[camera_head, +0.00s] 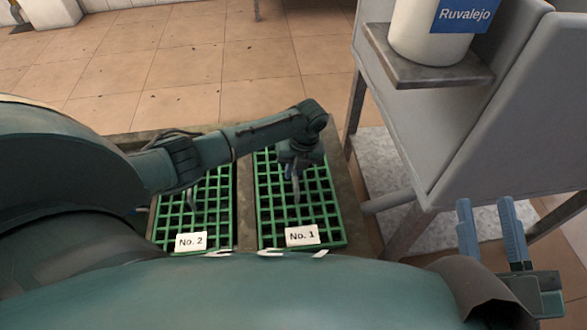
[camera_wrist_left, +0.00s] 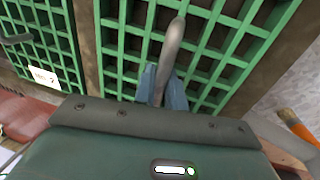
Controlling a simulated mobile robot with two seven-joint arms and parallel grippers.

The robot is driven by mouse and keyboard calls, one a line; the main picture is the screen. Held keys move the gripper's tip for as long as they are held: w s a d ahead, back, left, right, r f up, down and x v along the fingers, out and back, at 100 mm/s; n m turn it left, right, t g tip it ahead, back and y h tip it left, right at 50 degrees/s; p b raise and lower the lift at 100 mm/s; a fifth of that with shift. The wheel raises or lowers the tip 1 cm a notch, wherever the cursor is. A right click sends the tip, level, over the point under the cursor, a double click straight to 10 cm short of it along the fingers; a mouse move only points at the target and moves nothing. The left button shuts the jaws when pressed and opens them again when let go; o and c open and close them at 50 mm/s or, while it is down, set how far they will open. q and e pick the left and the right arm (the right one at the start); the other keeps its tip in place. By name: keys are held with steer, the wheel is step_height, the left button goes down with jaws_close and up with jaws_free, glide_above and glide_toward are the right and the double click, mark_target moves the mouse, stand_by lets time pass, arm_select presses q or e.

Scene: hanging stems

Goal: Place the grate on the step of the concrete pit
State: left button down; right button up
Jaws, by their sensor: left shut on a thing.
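Two green grates lie side by side in the concrete pit (camera_head: 246,205), grate No. 1 (camera_head: 325,205) on the right and grate No. 2 (camera_head: 222,210) on the left. Each has a white label near its front edge. My left gripper (camera_head: 293,178) is over grate No. 1. In the left wrist view its blue fingers (camera_wrist_left: 162,86) are shut on a grey upright handle (camera_wrist_left: 172,50) standing on grate No. 1 (camera_wrist_left: 225,62). The step of the pit is hidden under the grates. My right gripper (camera_head: 490,232) is open and empty at the lower right.
A grey metal stand (camera_head: 440,130) with a shelf (camera_head: 425,70) and a white container (camera_head: 425,30) labelled Ruvalejo stands right of the pit. A pipe (camera_head: 388,202) reaches from it toward the pit. Tiled floor (camera_head: 180,60) behind is mostly clear.

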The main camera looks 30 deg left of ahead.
arm_select(q)
steer(key=c, duration=1.9)
jaws_free()
steer(key=shift+f, duration=0.1)
steer(key=o, duration=0.4)
arm_select(e)
steer(key=shift+f, duration=0.2)
arm_select(q)
steer(key=shift+o, duration=0.2)
steer(key=shift+r, duration=0.35)
step_height(320, 180, up, 11)
steer(key=w+d+p, duration=0.1)
steer(key=d+p, duration=0.1)
steer(key=p, duration=0.3)
steer(key=shift+w+r, duration=0.2)
steer(key=shift+w, duration=0.05)
arm_select(e)
steer(key=shift+s+d+f+g+h, duration=0.2)
steer(key=shift+d+f+g+h, duration=0.25)
steer(key=shift+h, duration=0.45)
arm_select(q)
steer(key=shift+s, duration=0.1)
arm_select(e)
steer(key=shift+a+r, duration=0.1)
steer(key=shift+a, duration=0.05)
